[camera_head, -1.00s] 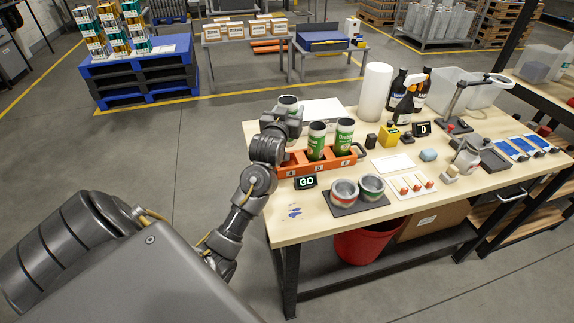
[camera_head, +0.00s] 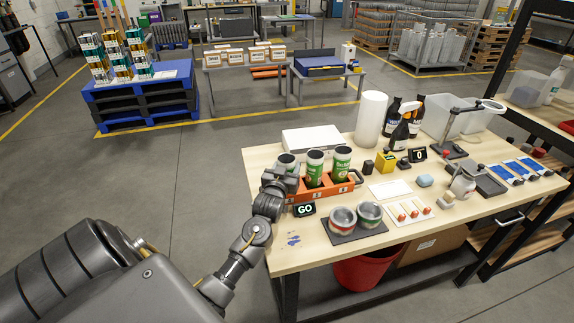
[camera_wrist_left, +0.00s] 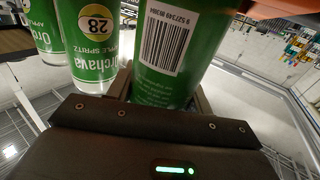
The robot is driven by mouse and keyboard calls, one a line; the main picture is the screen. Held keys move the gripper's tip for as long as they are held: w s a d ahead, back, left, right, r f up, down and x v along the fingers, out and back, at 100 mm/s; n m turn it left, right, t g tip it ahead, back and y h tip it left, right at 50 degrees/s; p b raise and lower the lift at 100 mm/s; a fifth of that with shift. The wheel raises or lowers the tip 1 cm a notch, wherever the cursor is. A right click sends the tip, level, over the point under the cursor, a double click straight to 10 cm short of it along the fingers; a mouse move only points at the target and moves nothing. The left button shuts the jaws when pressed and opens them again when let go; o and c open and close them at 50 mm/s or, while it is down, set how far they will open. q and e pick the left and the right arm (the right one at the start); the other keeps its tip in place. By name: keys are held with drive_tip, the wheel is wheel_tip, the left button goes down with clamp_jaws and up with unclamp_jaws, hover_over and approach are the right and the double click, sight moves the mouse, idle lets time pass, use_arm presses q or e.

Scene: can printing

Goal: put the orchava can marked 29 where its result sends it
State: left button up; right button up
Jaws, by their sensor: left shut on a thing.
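My left gripper (camera_head: 283,180) is shut on a green can (camera_head: 288,162) at the left end of the orange rack (camera_head: 335,190). In the left wrist view this can (camera_wrist_left: 178,50) shows a barcode; its number is hidden. I cannot tell whether its base sits in the rack. Two more green Orchava cans, a middle one (camera_head: 315,168) and a right one (camera_head: 341,165), stand upright in the rack. A neighbouring can marked 28 (camera_wrist_left: 92,45) shows in the left wrist view. A sign reading GO (camera_head: 304,209) stands before the rack. My right gripper is out of view.
Two open cans (camera_head: 355,217) stand on a dark mat. A white box (camera_head: 312,139) lies behind the rack. A display reading 0 (camera_head: 418,155), bottles and a paper roll (camera_head: 370,118) stand further right. A red bin (camera_head: 362,270) is under the table. A blue pallet (camera_head: 140,98) holds stacked cans.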

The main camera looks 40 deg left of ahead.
use_arm(q)
drive_tip(key=shift+f, duration=0.1)
drive_tip(key=o, duration=1)
drive_tip(key=shift+b+v, duration=1.35)
drive_tip(key=shift+v, duration=4.7)
drive_tip(key=shift+a, duration=0.1)
